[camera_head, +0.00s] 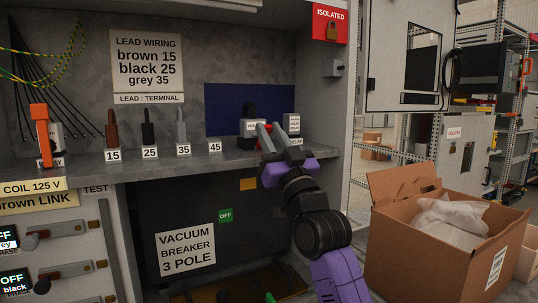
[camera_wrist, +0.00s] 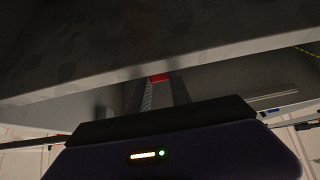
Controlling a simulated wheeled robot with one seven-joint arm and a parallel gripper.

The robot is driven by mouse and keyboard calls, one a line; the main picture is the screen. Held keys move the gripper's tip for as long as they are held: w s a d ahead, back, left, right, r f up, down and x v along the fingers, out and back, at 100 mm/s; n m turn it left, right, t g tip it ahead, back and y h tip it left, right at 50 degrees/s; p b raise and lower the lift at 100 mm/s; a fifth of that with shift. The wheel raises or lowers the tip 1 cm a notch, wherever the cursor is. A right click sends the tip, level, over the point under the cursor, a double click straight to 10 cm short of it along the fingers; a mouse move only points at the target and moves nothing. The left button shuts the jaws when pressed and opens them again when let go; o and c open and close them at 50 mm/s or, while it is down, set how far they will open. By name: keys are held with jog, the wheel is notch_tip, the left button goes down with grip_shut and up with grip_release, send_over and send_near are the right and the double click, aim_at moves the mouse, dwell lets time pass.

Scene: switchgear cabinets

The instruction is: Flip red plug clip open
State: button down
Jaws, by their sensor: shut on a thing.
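My gripper (camera_head: 269,128) reaches up over the front edge of the grey shelf (camera_head: 215,162), its two grey fingers around a small red part. This red clip (camera_wrist: 160,77) shows between the fingertips in the wrist view; only a sliver is visible in the head view. The gripper is shut on it. A dark plug with a pale label (camera_head: 250,127) stands just left of the fingertips. Whether the clip belongs to this plug, and how far it is tilted, I cannot tell. The fingers hide part of this area.
A white labelled block (camera_head: 292,122) stands close right of the fingers. Brown (camera_head: 111,129), black (camera_head: 148,127) and grey (camera_head: 181,129) leads stand along the shelf, with an orange-handled item (camera_head: 42,134) far left. An open cardboard box (camera_head: 430,245) is at lower right.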

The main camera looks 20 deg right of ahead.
jog(key=f+t+b, duration=0.1)
jog(key=b, duration=0.2)
jog(key=shift+s, duration=0.15)
jog(key=shift+s+t+b, duration=0.1)
jog(key=shift+t+b, duration=0.3)
jog(key=shift+b, duration=0.25)
jog(key=c, duration=1.2)
grip_release()
jog(key=shift+r, duration=0.1)
jog(key=shift+o, duration=0.2)
jog(key=v, duration=0.8)
